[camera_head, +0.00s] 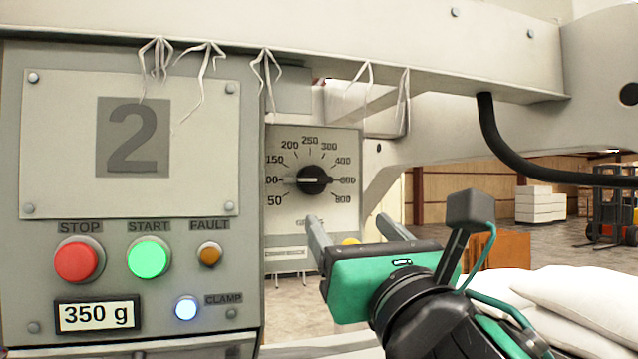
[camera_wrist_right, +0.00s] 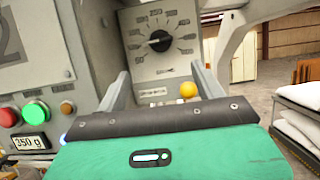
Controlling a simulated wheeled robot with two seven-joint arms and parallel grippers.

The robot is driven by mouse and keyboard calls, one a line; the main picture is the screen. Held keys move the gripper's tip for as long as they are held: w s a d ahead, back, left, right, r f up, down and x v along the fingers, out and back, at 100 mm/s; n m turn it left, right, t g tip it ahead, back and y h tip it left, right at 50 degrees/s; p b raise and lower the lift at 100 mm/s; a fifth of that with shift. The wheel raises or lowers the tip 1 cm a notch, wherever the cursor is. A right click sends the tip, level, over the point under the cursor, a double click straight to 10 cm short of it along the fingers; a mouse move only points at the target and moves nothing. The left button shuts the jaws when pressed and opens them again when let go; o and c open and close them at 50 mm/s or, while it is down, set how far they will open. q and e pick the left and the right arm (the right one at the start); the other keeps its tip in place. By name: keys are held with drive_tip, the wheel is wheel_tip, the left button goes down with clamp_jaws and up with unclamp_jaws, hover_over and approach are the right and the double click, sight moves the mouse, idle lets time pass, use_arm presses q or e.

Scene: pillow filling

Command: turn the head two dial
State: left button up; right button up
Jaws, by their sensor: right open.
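The dial (camera_head: 314,180) is a black knob on a pale plate (camera_head: 285,219) with a printed scale from 50 to 800. Its light pointer lies level, in line with the 600 mark on the right and a partly hidden mark on the left. It also shows in the right wrist view (camera_wrist_right: 159,41). A panel (camera_head: 60,120) marked 2 stands to its left. My right gripper (camera_head: 352,226) is open and empty, below and right of the dial, apart from it. In the wrist view its fingers (camera_wrist_right: 160,88) stand either side below the dial. My left gripper is not in view.
The head 2 panel has a red STOP button (camera_head: 78,260), a lit green START button (camera_head: 149,257) and a 350 g display (camera_head: 97,315). A yellow knob (camera_wrist_right: 189,90) sits below the dial plate. White pillows (camera_head: 585,295) lie at the right. A black hose (camera_head: 500,140) hangs upper right.

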sight(317, 182)
drive_tip(key=p+x, duration=0.6)
drive_tip(key=x, duration=0.6)
drive_tip(key=shift+w+a+r, duration=0.1)
drive_tip(key=shift+w+r, duration=0.15)
drive_tip(key=shift+w, duration=0.05)
drive_tip(key=shift+w+a+r, duration=0.1)
drive_tip(key=shift+w+a, duration=0.1)
drive_tip(key=shift+w, duration=0.3)
drive_tip(key=c, duration=1)
drive_tip(key=shift+m, duration=0.3)
